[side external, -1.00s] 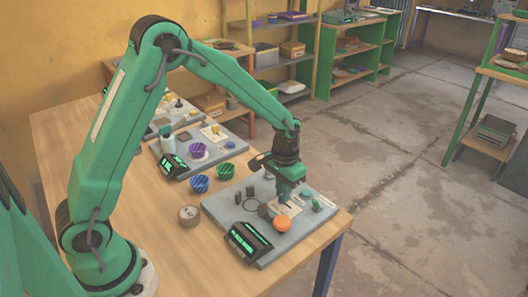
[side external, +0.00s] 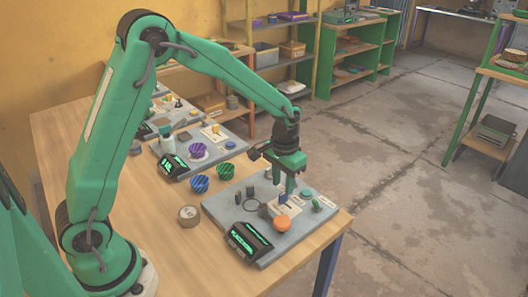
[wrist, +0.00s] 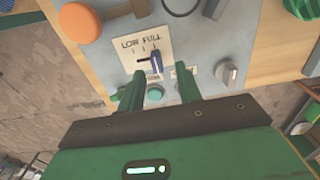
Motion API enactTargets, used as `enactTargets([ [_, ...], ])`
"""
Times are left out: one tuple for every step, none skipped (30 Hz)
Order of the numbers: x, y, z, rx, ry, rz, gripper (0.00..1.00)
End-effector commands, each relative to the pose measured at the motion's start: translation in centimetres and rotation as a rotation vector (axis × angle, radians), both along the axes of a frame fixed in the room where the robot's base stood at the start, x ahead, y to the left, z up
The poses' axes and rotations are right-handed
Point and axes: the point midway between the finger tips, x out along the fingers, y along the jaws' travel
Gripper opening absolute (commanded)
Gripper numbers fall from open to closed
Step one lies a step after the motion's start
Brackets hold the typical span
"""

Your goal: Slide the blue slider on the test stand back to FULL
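The blue slider (wrist: 156,61) stands at the right end of its slot on a pale plate (wrist: 128,62) marked LOW and FULL, on the FULL side. In the side external view the blue slider (side external: 285,197) shows small below my gripper. My gripper (wrist: 160,82) is open and empty, with its two green fingers apart and their tips short of the slider. In the side external view my gripper (side external: 281,182) hangs above the grey test stand (side external: 225,211), clear of the slider as far as I can tell.
An orange button (side external: 282,224) and a lit display box (side external: 248,241) sit on the stand's near side. A green button (wrist: 154,94) and a grey knob (wrist: 226,72) flank the slider plate. Purple, blue (side external: 199,184) and green cups stand farther back.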

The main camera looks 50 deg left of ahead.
Motion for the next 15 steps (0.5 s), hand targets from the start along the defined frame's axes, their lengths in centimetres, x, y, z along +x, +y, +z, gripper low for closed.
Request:
enactTargets([
  [0.1, 0.0, 0.8, 0.000, -0.004, 0.000, 0.35],
  [0.1, 0.0, 1.2, 0.000, -0.004, 0.001, 0.35],
  [0.1, 0.0, 1.7, 0.000, -0.004, 0.001, 0.35],
  [0.1, 0.0, 2.1, 0.000, -0.004, 0.001, 0.35],
  [0.0, 0.1, 2.5, 0.000, -0.003, 0.001, 0.35],
  [0.0, 0.1, 2.9, 0.000, -0.003, 0.001, 0.35],
  [0.1, 0.1, 3.3, 0.000, -0.003, 0.001, 0.35],
  [0.1, 0.1, 3.6, 0.000, -0.003, 0.001, 0.35],
  [0.1, 0.1, 3.9, 0.000, -0.002, 0.001, 0.35],
  [0.1, 0.1, 4.1, 0.000, -0.002, 0.001, 0.35],
  [0.1, 0.1, 4.3, 0.000, -0.002, 0.001, 0.35],
  [0.0, 0.1, 4.5, 0.000, -0.001, 0.002, 0.35],
  [0.0, 0.1, 4.6, 0.000, -0.001, 0.002, 0.35],
  [0.0, 0.1, 4.7, 0.000, 0.000, 0.002, 0.35],
  [0.0, 0.1, 4.7, 0.000, 0.000, 0.002, 0.35],
])
